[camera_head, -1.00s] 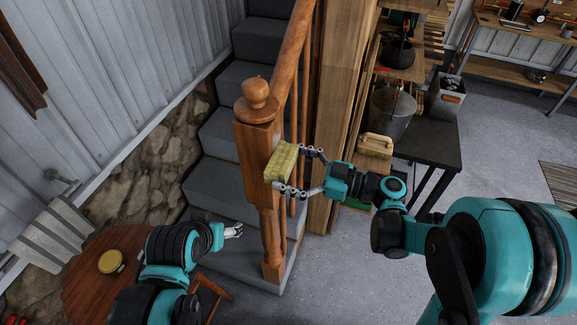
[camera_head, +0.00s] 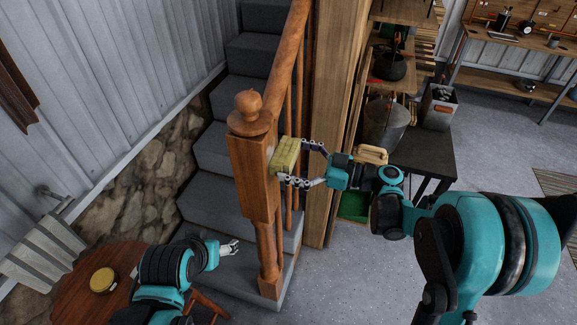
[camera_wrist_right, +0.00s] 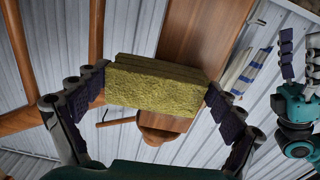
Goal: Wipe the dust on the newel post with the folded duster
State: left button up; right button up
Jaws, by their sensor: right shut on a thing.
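The wooden newel post (camera_head: 254,178) stands at the foot of the stairs, with a round ball finial on top. My right gripper (camera_head: 290,162) is shut on the folded yellow duster (camera_head: 284,155) and holds it at the right side of the post's upper block. The duster appears to touch that face; I cannot tell for sure. In the wrist view the duster (camera_wrist_right: 155,88) sits between both fingers with the post (camera_wrist_right: 200,40) behind it. No dust can be made out. My left gripper (camera_head: 229,247) is low, left of the post, and appears empty; its fingers are too small to judge.
Grey carpeted stairs (camera_head: 215,153) and a handrail (camera_head: 289,60) rise behind the post. A round wooden table (camera_head: 75,290) with a yellow-lidded tin (camera_head: 103,280) is at lower left. A black table (camera_head: 432,150) and wooden shelving stand right. The floor in front is clear.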

aim_at(291, 149)
jog(key=shift+w, duration=0.2)
jog(key=shift+r+p, duration=0.75)
jog(key=shift+r, duration=0.35)
jog(key=shift+s+f, duration=0.1)
jog(key=shift+s, duration=0.3)
jog(key=shift+s+a, duration=0.25)
jog(key=shift+s, duration=0.35)
jog(key=shift+s+a, duration=0.2)
jog(key=shift+s, duration=0.45)
jog(key=shift+s+a, duration=0.25)
jog(key=shift+s, duration=0.35)
jog(key=shift+s+a, duration=0.2)
jog(key=shift+s, duration=0.5)
jog(key=shift+s+a, duration=0.2)
jog(key=shift+s, duration=0.45)
jog(key=shift+r+p, duration=0.65)
jog(key=shift+r, duration=0.45)
jog(key=shift+w+d+f, duration=0.15)
jog(key=shift+w+d, duration=0.05)
jog(key=shift+w, duration=0.4)
jog(key=shift+w+d+b, duration=0.2)
jog(key=shift+w+d, duration=0.15)
jog(key=shift+w, duration=0.65)
jog(key=shift+w+d+b, duration=0.25)
jog(key=shift+w+d, duration=0.05)
jog(key=shift+w, duration=0.75)
jog(key=shift+w+d+b, duration=0.2)
jog(key=shift+w+d, duration=0.15)
jog(key=shift+w, duration=0.65)
